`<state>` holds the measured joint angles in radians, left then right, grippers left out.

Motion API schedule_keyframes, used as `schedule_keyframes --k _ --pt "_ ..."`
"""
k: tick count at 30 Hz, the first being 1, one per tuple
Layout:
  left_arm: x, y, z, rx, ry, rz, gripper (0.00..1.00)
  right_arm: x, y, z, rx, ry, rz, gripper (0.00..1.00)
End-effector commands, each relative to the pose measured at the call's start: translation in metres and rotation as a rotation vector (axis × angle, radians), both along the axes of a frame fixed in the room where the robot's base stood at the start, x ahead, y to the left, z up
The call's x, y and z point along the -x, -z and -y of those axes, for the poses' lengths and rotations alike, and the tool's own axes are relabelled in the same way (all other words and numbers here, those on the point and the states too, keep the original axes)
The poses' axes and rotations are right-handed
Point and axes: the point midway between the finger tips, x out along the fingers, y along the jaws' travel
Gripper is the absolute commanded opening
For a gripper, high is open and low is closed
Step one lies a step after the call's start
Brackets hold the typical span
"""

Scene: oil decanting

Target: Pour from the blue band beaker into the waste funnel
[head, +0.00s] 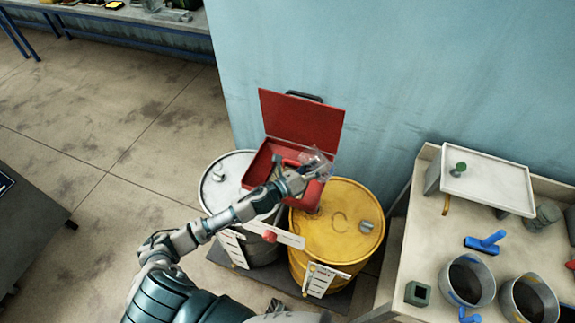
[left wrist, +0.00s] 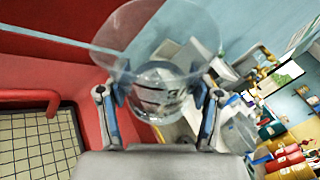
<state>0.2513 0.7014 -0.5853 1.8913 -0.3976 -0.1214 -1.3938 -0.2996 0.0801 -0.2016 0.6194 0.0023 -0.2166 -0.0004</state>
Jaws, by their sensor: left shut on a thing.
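My left gripper (head: 304,176) is shut on a clear beaker (head: 318,160), which is over the right part of the red waste funnel (head: 257,166). The funnel's square lid (head: 300,120) stands open behind it. In the left wrist view, the clear beaker (left wrist: 155,45) sits between the two fingers of my left gripper (left wrist: 160,98), beside the funnel's red wall (left wrist: 60,25). I cannot make out a blue band on the beaker, its contents or its exact tilt. No liquid stream shows. My right gripper is not in view.
A yellow drum (head: 345,238) and a grey-white drum (head: 225,185) stand side by side under the funnel. At right, a bench (head: 400,265) carries a white tray (head: 490,183), a blue tool (head: 487,242) and two round pots (head: 467,280).

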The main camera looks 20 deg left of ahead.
Motion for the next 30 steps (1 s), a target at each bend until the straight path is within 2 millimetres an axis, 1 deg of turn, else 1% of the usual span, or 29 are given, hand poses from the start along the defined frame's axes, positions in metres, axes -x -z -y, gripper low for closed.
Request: schedule_keyframes --k 1,5,14,23,24,26,27,30 --pt "-0.001 -0.007 0.001 -0.036 0.001 -0.001 0.24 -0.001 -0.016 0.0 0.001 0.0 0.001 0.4" --pt "0.0 -0.001 0.003 -0.124 0.001 -0.01 0.24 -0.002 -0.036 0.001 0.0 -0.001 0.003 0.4" --pt "-0.002 -0.006 0.013 -0.253 0.002 -0.021 0.24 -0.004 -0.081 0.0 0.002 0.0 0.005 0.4" --pt "-0.003 0.003 0.024 -0.42 0.001 -0.035 0.24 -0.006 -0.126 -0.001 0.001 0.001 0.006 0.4" --pt "-0.004 0.0 0.026 -0.453 0.003 -0.035 0.24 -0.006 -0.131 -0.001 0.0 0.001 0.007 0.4" --pt "-0.004 -0.002 0.028 -0.502 0.001 -0.038 0.24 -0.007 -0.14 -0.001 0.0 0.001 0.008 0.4" --pt "-0.005 0.001 0.03 -0.522 0.002 -0.037 0.24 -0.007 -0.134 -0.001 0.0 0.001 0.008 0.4" --pt "-0.005 0.002 0.032 -0.577 0.001 -0.044 0.24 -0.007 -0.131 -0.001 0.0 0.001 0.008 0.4"
